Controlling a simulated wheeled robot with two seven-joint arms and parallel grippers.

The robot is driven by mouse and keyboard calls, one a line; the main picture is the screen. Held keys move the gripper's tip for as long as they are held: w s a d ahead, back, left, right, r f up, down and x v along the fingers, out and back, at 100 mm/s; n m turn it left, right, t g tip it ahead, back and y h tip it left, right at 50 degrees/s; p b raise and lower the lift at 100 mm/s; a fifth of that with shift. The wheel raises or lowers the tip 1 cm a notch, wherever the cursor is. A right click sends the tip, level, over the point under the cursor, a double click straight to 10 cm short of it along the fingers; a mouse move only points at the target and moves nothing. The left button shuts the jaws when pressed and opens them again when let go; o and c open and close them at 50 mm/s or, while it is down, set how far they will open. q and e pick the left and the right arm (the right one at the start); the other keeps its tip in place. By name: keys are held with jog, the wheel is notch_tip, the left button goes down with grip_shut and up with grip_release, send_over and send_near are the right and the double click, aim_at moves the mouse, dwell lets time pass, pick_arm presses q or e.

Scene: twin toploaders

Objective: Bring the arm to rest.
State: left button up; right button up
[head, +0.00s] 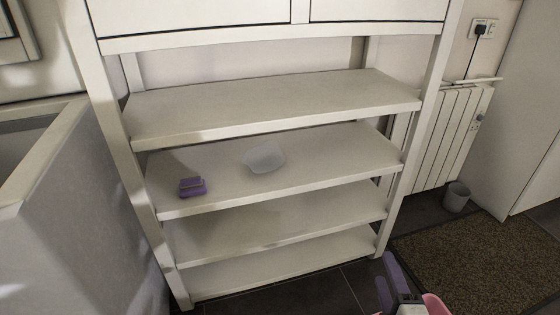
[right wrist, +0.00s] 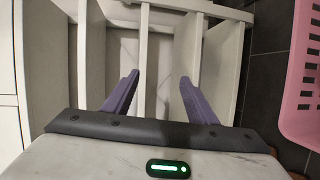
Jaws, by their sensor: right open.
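My right gripper (head: 386,268) is low at the bottom right of the head view, in front of the shelf unit's right post. In the right wrist view its two purple fingers (right wrist: 158,88) are spread apart with nothing between them. The white shelf unit (head: 280,96) stands beyond the gripper. My left gripper is not in view.
A purple block-like item (head: 192,187) and a pale bowl-like container (head: 264,158) lie on the second visible shelf. A pink basket (right wrist: 298,95) is close on the gripper's right. A grey bin (head: 456,197), radiator (head: 448,135) and brown mat (head: 480,262) are at right.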

jog(key=s+d+m+g+h, duration=0.4)
jog(key=s+d+m, duration=0.1)
jog(key=m, duration=0.3)
jog(key=s+a+f+m+g+y, duration=0.2)
jog(key=s+a+m+g+y, duration=0.15)
jog(key=s, duration=0.55)
jog(key=s+a+f+m+g+y, duration=0.15)
jog(key=s+a+m+g, duration=0.3)
jog(key=s, duration=0.45)
jog(key=w+a+f+n+t+y, duration=0.1)
jog(key=w+a+f+t+y, duration=0.25)
jog(key=w+a, duration=0.35)
pick_arm(q)
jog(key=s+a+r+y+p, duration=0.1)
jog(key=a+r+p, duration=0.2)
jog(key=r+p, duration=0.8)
jog(key=p, duration=0.8)
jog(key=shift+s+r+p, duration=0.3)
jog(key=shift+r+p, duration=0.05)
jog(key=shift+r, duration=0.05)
pick_arm(e)
notch_tip(320, 180, up, 13)
jog(key=s+d+t, duration=0.1)
jog(key=s, duration=0.1)
jog(key=shift+d+h, duration=0.3)
jog(key=shift+h, duration=0.05)
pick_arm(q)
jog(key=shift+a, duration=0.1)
pick_arm(e)
jog(key=shift+s, duration=0.1)
